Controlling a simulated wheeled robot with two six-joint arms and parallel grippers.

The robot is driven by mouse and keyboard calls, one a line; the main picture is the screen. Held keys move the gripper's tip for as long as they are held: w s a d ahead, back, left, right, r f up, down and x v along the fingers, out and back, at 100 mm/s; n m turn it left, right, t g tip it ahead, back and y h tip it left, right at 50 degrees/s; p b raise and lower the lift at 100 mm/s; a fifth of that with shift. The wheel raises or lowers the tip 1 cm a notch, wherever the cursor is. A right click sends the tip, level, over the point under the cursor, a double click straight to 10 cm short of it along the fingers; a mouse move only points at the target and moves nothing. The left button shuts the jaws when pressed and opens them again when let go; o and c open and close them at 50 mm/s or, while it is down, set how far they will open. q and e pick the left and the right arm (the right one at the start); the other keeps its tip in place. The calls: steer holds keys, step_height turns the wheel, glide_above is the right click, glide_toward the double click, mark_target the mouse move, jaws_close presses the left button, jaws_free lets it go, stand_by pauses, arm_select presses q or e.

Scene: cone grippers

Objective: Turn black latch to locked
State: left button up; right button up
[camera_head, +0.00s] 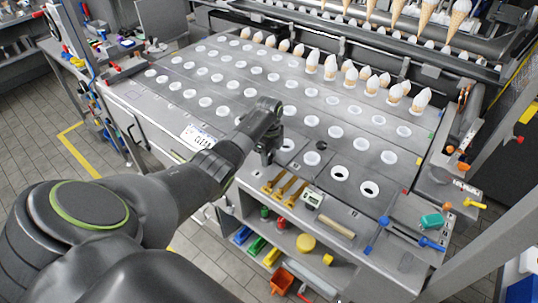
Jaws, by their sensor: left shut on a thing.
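My left arm comes in from the lower left and reaches over the front edge of the metal machine deck (215,118). My left gripper (267,154) points down at the deck, right of the "CLEAN" label (197,138). It is shut on a small dark thing at the deck, which seems to be the black latch. The gripper and wrist hide most of it, so I cannot tell how the latch is turned. My right gripper is not in view.
The deck has rows of round holes, with white-topped cones (330,68) standing in the back rows. A small black knob (321,145) is right of the gripper. Yellow-brown tools (284,186), a small display (312,199) and a teal block (431,221) lie along the front shelf.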

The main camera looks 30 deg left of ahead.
arm_select(q)
steer(key=shift+w+r+m, duration=0.1)
steer(key=shift+m, duration=0.4)
steer(key=o, duration=1)
steer(key=shift+r, duration=8.7)
steer(key=shift+f, duration=0.1)
